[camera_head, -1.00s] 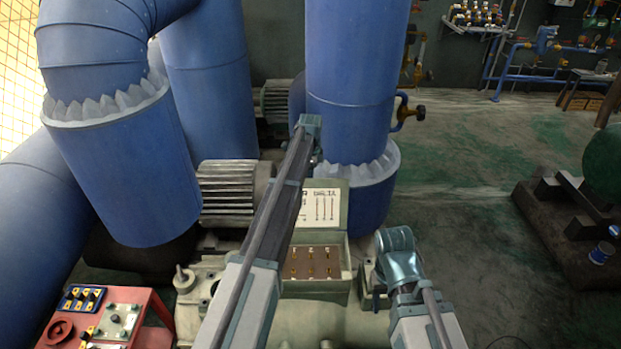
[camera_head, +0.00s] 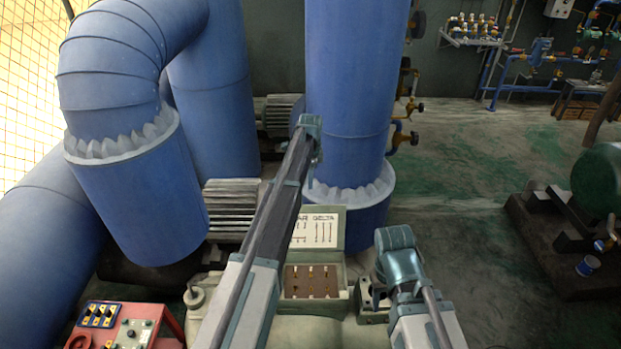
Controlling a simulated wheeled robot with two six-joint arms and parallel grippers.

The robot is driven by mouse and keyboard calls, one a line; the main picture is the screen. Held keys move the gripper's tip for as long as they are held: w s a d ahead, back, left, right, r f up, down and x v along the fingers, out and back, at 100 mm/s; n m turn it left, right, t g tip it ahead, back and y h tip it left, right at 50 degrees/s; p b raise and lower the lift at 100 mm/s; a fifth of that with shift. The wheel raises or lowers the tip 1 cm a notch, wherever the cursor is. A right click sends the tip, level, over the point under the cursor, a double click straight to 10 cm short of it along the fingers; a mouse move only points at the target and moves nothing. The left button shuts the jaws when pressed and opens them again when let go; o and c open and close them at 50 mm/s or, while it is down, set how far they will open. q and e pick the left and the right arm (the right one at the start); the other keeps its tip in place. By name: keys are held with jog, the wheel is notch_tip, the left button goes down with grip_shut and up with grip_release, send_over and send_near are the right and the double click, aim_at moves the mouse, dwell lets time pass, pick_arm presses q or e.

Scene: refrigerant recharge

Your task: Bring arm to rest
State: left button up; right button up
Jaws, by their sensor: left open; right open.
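My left arm (camera_head: 262,235) rises from the bottom of the head view, grey and white with a teal joint (camera_head: 308,125) at its upper end, in front of the blue vertical pipe. My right arm (camera_head: 425,325) is shorter in view and ends at a shiny teal joint (camera_head: 397,255) right of the open terminal box. Both arms are bent. Neither gripper's fingertips can be made out; they are hidden behind the arm links or pipes. I see nothing held.
The terminal box (camera_head: 318,282) with its raised lid stands between the arms. Large blue pipes (camera_head: 140,205) fill the left, and a red control panel (camera_head: 120,330) is at lower left. A green tank machine (camera_head: 600,180) stands at right.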

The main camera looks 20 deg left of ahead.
pick_arm(q)
jog(key=shift+r, duration=0.2)
dwell(0.3)
jog(key=s+d+n, duration=0.3)
jog(key=s+d, duration=0.3)
jog(key=s, duration=0.7)
jog(key=s+d+n, duration=0.4)
jog(key=s+d, duration=0.2)
jog(key=s, duration=0.7)
jog(key=s+d+n+g+y, duration=0.1)
jog(key=s+d+n, duration=0.3)
jog(key=s, duration=1)
jog(key=shift+d, duration=0.95)
